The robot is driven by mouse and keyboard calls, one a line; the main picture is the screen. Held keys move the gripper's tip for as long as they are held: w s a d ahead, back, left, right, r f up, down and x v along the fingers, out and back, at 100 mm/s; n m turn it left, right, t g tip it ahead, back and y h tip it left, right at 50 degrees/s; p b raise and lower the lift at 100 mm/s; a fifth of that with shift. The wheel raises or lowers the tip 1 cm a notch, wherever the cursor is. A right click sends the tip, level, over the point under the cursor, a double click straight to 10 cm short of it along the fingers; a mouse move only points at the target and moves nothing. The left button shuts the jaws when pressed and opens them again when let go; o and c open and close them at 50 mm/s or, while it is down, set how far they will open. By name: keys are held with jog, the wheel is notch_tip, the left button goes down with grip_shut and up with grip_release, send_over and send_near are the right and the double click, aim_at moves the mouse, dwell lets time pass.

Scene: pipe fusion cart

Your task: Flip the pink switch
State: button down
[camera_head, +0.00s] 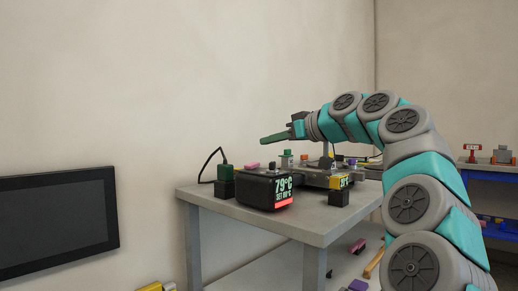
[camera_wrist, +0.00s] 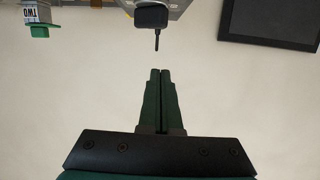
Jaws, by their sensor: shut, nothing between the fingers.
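A small pink piece (camera_head: 253,165), which may be the pink switch, shows at the back left of the black temperature box (camera_head: 262,188) on the cart; I cannot tell which way it is set. My gripper (camera_head: 264,140) has dark green fingers, is shut and empty, and points left in the air above the cart. In the head view it appears above the pink piece, apart from it. In the wrist view my gripper (camera_wrist: 160,72) has its fingertips together, with bare wall behind them. No pink part shows in the wrist view.
A dark wall screen (camera_head: 58,222) hangs at left. A black block with a thin prong (camera_wrist: 151,16) lies beyond my fingertips.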

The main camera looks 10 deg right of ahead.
jog(key=v, duration=0.4)
jog(key=shift+s, duration=0.15)
jog(key=s+a+f+g+h, duration=0.1)
jog(key=s+a+f+g, duration=0.1)
jog(key=s+a+f, duration=0.4)
jog(key=s+a+f+m+g+h, duration=0.1)
jog(key=s+a+f+g, duration=0.25)
jog(key=f, duration=0.45)
jog(key=s+a+f+g+h, duration=0.1)
jog(key=s+a+f+g, duration=0.1)
jog(key=s+a+f, duration=0.4)
jog(key=s+d+f+m+g+h+p, duration=0.1)
jog(key=s+d+f+m+g+h, duration=0.2)
jog(key=s+f, duration=1)
jog(key=s+d+f+m+g+h, duration=0.3)
jog(key=s+d+f, duration=0.4)
jog(key=s+f, duration=0.7)
jog(key=shift+s+f+p, duration=0.25)
jog(key=shift+f+p, duration=0.15)
jog(key=shift+f, duration=0.35)
